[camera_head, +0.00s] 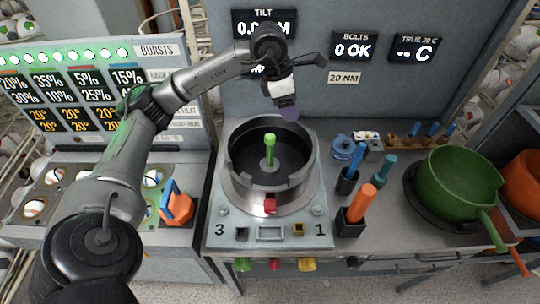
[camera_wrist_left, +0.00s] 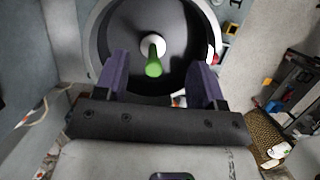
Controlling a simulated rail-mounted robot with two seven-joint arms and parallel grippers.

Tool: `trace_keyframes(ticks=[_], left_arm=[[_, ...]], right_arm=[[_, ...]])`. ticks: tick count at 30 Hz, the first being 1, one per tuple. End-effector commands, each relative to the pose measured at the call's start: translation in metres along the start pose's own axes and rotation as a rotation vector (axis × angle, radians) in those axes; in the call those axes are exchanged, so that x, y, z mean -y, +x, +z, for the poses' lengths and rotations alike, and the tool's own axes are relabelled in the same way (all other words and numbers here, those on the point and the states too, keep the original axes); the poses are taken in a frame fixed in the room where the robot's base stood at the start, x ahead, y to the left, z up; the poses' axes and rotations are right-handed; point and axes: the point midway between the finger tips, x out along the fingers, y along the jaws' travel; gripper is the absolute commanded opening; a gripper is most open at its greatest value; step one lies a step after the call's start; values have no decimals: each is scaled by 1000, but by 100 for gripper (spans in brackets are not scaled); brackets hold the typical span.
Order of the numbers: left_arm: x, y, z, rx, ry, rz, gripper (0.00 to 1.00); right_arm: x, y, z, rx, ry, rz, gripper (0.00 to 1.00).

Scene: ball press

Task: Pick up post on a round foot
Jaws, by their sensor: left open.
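The post (camera_head: 269,148) is bright green and stands upright in the middle of the dark round bowl of the press (camera_head: 233,185). In the left wrist view the post (camera_wrist_left: 153,66) points toward the camera, with a pale round part at its far end. My left gripper (camera_head: 288,108), with purple fingers, is above the back right of the bowl, apart from the post. In the left wrist view my left gripper (camera_wrist_left: 161,64) is open and empty, and the post shows between its fingers but farther off. My right gripper is not in view.
A red block (camera_head: 270,204) sits at the bowl's front rim. To the right stand an orange-handled tool in a dark holder (camera_head: 352,222), blue-handled tools and a green pan (camera_head: 455,185). An orange clamp-like object (camera_head: 178,208) stands left. A display wall rises behind.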

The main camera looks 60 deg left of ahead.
Motion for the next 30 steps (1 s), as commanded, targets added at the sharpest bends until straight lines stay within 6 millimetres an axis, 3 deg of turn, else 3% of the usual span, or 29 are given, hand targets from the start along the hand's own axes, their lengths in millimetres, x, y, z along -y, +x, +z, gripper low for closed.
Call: trace_keyframes(ticks=[4,11,21,30], left_arm=[[-1,-2,-29,-179,1,10,63],[0,-2,-50,-302,6,0,63],[1,50,-67,-311,10,-3,63],[0,73,-75,-309,9,-1,63]], right_arm=[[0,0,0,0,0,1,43],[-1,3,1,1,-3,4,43],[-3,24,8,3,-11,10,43],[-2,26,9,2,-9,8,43]])
